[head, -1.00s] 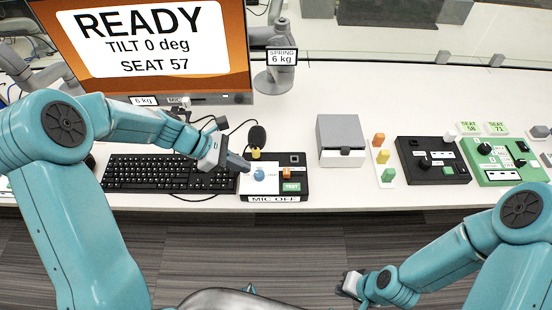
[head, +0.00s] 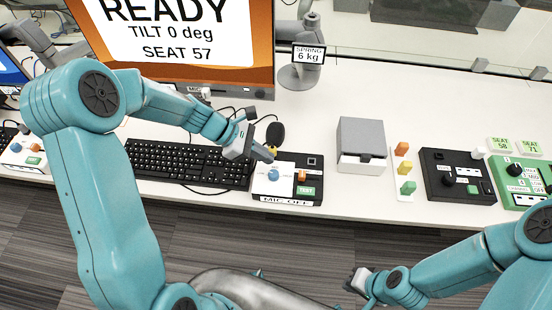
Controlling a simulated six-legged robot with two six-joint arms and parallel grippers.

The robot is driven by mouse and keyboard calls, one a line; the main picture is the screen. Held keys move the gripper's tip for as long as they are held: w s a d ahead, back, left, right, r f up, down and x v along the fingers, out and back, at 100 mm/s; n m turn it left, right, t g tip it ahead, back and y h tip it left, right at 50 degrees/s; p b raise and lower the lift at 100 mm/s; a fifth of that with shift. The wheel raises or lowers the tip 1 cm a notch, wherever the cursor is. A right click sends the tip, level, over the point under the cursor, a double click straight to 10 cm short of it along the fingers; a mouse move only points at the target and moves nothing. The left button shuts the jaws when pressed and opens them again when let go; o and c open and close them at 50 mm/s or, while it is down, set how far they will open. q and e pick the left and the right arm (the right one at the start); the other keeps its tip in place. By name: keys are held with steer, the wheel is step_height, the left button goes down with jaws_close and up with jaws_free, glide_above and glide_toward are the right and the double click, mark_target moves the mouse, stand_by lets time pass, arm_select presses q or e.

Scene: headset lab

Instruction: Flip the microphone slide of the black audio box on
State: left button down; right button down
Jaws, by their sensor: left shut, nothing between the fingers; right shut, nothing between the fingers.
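The black audio box (head: 313,174) stands on the white desk, right of the keyboard. Its top has a white panel with a blue knob (head: 273,174), an orange part (head: 302,176), a green TEST button (head: 306,191) and a dark square at the upper right. A front label (head: 286,201) reads MIC OFF. My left gripper (head: 268,156) is shut and empty, its tips just above the box's upper left corner; whether they touch it I cannot tell. My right gripper (head: 354,282) is shut and empty, low in front of the desk, far from the box.
A keyboard (head: 185,163) lies left of the box and a black microphone (head: 275,134) stands behind it. A grey box (head: 361,140), coloured blocks (head: 404,168), another black control box (head: 440,185) and a green one (head: 508,170) stand to the right. The monitor (head: 262,60) reads READY.

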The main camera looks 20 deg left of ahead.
mark_target(303, 174)
arm_select(q)
steer(key=x, duration=0.8)
steer(key=shift+w+d+f, duration=0.15)
steer(key=shift+d+f, duration=0.1)
steer(key=shift+f, duration=0.05)
steer(key=shift+w+d, duration=0.15)
steer(key=shift+d, duration=0.2)
steer(key=d, duration=0.1)
steer(key=w+d+b, duration=0.1)
steer(key=d, duration=0.1)
steer(key=shift+d, duration=0.15)
steer(key=shift+s, duration=0.1)
steer(key=shift+r, duration=0.1)
